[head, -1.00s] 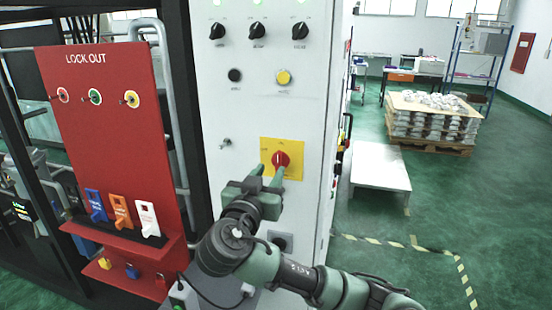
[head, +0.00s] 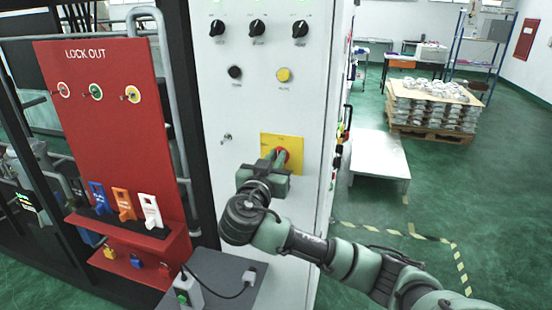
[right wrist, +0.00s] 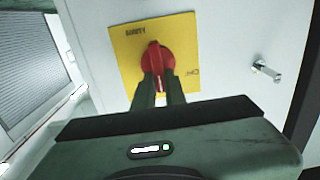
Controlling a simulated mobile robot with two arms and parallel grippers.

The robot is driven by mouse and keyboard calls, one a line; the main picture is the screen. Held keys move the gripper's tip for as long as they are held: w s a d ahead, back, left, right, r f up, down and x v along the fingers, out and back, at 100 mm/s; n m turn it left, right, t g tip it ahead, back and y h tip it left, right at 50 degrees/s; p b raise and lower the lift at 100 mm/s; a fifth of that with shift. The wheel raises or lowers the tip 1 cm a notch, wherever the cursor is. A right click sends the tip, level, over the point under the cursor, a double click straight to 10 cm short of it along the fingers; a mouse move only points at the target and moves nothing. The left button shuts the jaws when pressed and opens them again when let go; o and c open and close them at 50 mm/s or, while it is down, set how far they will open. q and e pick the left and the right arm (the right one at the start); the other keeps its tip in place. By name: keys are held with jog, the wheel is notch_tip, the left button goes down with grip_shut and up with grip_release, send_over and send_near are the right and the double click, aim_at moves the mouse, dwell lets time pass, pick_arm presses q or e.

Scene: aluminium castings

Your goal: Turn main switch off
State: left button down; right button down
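The main switch is a red rotary knob (right wrist: 157,57) on a yellow plate (right wrist: 186,35), on the front of a light grey cabinet. In the head view the plate (head: 295,143) shows, and the knob (head: 284,154) is mostly hidden behind my right gripper. My right gripper (right wrist: 161,86) has its two fingers on either side of the knob's handle and looks closed on it. The handle runs roughly upright in the right wrist view, in line with the plate's sides. Lettering on the plate appears upside down there, with "OFF" at the lower right. My left gripper is not in view.
A red lock-out board (head: 108,130) with padlocks and tags stands left of the cabinet (head: 300,90). Black selectors (head: 258,27) and two buttons sit above the switch. A small key-like latch (right wrist: 265,69) is beside the plate. A grey shelf (head: 215,275) is below.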

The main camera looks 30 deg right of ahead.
jog(key=n+b, duration=0.1)
jog(key=b, duration=0.1)
jog(key=f+n+b, duration=0.1)
jog(key=b, duration=0.2)
jog(key=shift+w+a+b, duration=0.1)
jog(key=shift+a+b, duration=0.05)
jog(key=shift+b, duration=0.2)
jog(key=shift+w+a+r+n+p, duration=0.15)
jog(key=shift+n+p, duration=0.3)
jog(key=shift+n, duration=1.2)
jog(key=shift+w+a+n+p, duration=0.1)
jog(key=shift+n+p, duration=0.4)
jog(key=shift+n, duration=1.2)
jog(key=shift+w+a+r+n+p, duration=0.15)
jog(key=shift+n+p, duration=0.3)
jog(key=shift+n, duration=1.2)
jog(key=shift+d+f, duration=0.1)
jog(key=shift+f, duration=0.05)
